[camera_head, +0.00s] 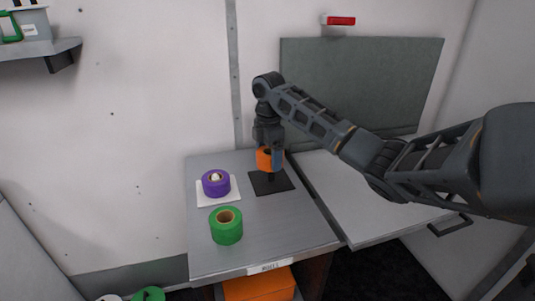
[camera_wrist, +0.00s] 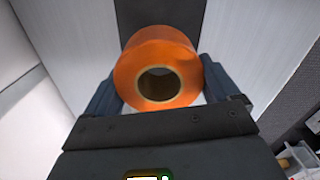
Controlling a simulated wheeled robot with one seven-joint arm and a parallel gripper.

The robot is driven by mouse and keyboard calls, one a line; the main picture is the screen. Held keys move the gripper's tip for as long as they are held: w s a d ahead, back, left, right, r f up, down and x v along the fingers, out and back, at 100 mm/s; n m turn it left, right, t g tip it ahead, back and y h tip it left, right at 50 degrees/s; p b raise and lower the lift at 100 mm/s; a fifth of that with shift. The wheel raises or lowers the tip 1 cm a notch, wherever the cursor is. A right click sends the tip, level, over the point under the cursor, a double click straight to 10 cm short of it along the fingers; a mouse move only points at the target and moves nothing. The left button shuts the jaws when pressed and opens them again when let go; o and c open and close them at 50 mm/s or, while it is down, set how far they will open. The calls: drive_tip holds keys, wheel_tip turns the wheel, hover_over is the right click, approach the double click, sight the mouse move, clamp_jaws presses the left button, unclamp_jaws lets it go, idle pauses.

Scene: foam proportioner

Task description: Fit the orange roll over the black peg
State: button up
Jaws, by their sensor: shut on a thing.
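My gripper (camera_head: 271,158) is shut on the orange roll (camera_head: 264,159) above the black peg (camera_head: 271,177). In the wrist view the orange roll (camera_wrist: 158,50) sits between the two fingers of my gripper (camera_wrist: 159,85), its cardboard-lined hole facing the camera. The black peg stands on a square black base (camera_head: 258,187) on the grey table. A short part of the peg shows under the roll. I cannot tell whether the peg's top is inside the roll's hole; the wrist view does not clearly show the peg.
A purple roll (camera_head: 216,188) sits on a white base (camera_head: 204,201) to the left. A green roll (camera_head: 226,233) stands on the table (camera_head: 276,236) nearer the front. A lighter surface (camera_head: 365,205) adjoins at the right. A grey panel (camera_head: 390,85) is on the wall behind.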

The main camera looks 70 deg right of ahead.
sight(269, 180)
drive_tip(key=shift+f+b, duration=1.8)
drive_tip(key=shift+f, duration=0.6)
drive_tip(key=shift+s+p, duration=0.1)
drive_tip(key=shift+p, duration=0.45)
drive_tip(key=shift+f+b, duration=0.3)
drive_tip(key=shift+f, duration=0.3)
drive_tip(key=o, duration=0.8)
wheel_tip(269, 180, up, 8)
drive_tip(key=p, duration=0.7)
drive_tip(key=shift+r, duration=1.5)
